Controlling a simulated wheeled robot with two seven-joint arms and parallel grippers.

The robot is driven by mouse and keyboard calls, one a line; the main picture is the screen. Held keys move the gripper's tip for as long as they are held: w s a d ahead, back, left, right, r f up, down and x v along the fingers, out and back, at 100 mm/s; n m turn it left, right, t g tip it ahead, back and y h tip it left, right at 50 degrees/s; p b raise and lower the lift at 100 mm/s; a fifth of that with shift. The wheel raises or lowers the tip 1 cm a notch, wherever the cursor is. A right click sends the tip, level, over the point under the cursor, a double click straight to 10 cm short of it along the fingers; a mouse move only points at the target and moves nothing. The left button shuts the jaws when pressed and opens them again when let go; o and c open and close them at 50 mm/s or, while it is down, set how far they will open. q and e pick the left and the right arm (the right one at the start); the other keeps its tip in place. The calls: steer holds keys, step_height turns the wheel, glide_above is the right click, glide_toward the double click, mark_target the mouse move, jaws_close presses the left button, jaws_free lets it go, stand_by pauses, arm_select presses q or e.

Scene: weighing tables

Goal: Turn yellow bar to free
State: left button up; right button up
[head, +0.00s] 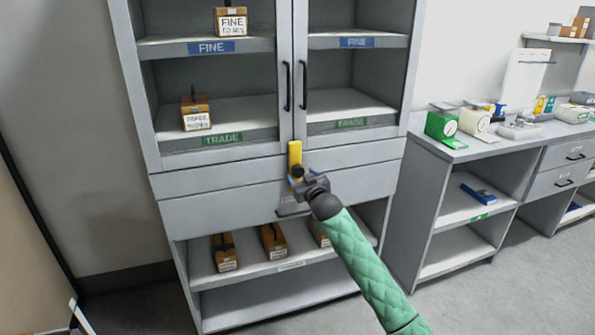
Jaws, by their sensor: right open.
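The yellow bar (294,154) stands upright on the front of the grey cabinet (218,184), across the seam at the lower edge of its two glass doors. A dark knob shows at the bar's lower end. My right gripper (296,176) is at the bar's lower end, in front of the knob. It is open; whether it touches the bar or knob I cannot tell. The gripper and wrist hide part of the panel below the bar. My left gripper is not in view.
Both doors are closed, with black handles (287,86). Boxes marked FINE (231,22) and TRADE (196,113) stand inside. Several brown boxes (273,241) sit on the open lower shelf. A bench (470,148) with green scales (442,127) stands right.

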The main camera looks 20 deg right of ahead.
mark_target(299, 172)
steer(key=w, duration=0.3)
steer(key=shift+w+a+r, duration=0.1)
steer(key=shift+a, duration=0.05)
steer(key=shift+w, duration=0.4)
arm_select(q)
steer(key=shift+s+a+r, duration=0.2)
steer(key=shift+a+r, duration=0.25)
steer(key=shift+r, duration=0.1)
arm_select(e)
steer(key=c, duration=1.3)
arm_select(q)
steer(key=shift+p, duration=0.3)
arm_select(e)
steer(key=shift+c, duration=0.2)
